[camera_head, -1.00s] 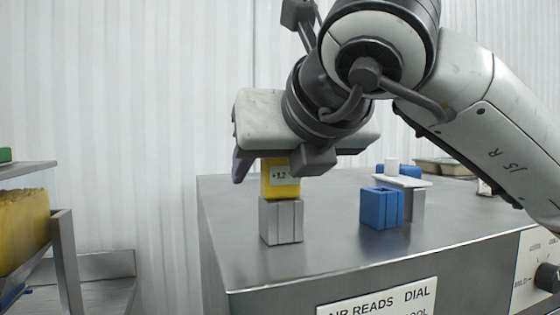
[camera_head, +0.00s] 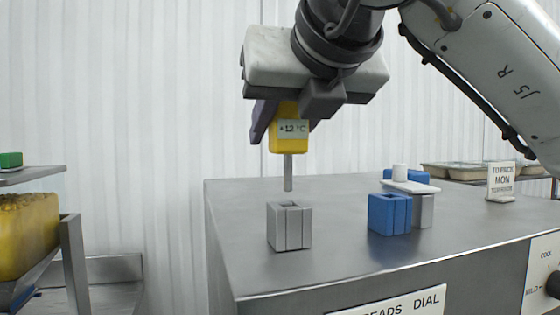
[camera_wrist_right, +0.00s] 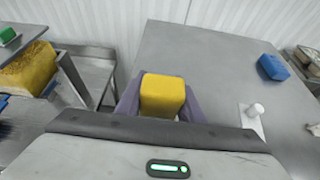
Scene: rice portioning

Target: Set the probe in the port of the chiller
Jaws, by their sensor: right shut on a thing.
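The probe is a yellow block (camera_head: 289,137) with a small display on its face and a thin metal stem (camera_head: 288,172) pointing straight down. My right gripper (camera_head: 287,118) is shut on its yellow body, which also shows between the purple fingers in the right wrist view (camera_wrist_right: 162,95). The stem tip hangs clear above a grey metal block (camera_head: 289,227) with a square opening in its top. That block stands on the steel top of the chiller (camera_head: 330,265). A blue block (camera_head: 389,213) with an opening stands to its right. My left gripper is out of view.
Behind the blue block, a white plate with a peg (camera_head: 399,173) lies on a metal block beside another blue piece. A small sign (camera_head: 501,180) and trays (camera_head: 448,171) are at the back right. A shelf with a yellow mass (camera_head: 30,228) stands left.

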